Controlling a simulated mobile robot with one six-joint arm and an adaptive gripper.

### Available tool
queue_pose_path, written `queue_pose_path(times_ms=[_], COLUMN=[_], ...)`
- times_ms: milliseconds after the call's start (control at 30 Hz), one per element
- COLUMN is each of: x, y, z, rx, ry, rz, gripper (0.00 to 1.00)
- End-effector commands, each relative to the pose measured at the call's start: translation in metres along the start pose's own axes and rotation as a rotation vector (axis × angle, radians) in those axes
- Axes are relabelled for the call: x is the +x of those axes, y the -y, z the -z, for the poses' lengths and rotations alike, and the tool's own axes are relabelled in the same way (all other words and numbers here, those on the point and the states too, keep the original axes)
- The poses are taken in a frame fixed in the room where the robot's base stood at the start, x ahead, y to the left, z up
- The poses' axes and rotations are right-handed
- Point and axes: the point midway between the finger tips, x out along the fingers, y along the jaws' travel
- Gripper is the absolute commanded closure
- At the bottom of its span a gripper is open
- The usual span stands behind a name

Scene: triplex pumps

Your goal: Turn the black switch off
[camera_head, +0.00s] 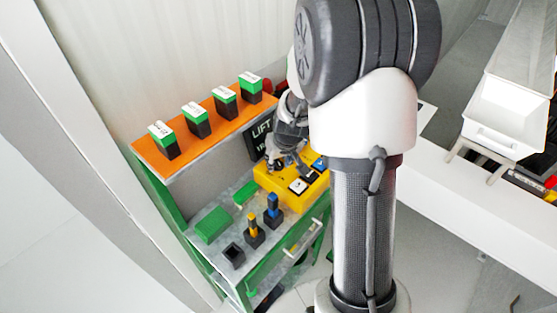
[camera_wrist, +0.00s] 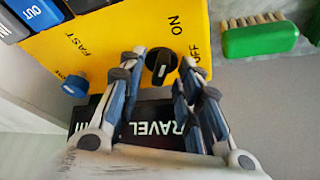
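The black switch (camera_wrist: 160,63) is a round knob with a raised grip on the yellow control box (camera_wrist: 110,35). The word ON is printed above it and OFF to its right in the wrist view. I cannot tell for sure which word it points to. My gripper (camera_wrist: 161,58) is open, with one finger on each side of the switch and a gap showing on both sides. Whether the fingertips are level with the knob is unclear. In the head view my gripper (camera_head: 284,163) is over the back of the yellow box (camera_head: 268,184); the black switch is hidden there.
A blue knob (camera_wrist: 75,86) sits left of the switch, by the FAST marking. A black lettered sign (camera_wrist: 150,122) lies behind the fingers. A green brush (camera_wrist: 260,38) lies beside the box. An orange shelf (camera_head: 182,150) with several green-black blocks stands above the bench.

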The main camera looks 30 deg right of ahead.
Motion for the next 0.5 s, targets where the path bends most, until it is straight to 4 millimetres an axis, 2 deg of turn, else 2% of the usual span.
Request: queue_pose_path(times_ms=[100, 500], x=[-0.0005, -0.0004], y=[0.0001, 0.0001], z=[0.0002, 0.0], rx=[0.0, 0.0], ry=[0.0, 0.0], rz=[0.0, 0.0], gripper=[0.68, 0.95])
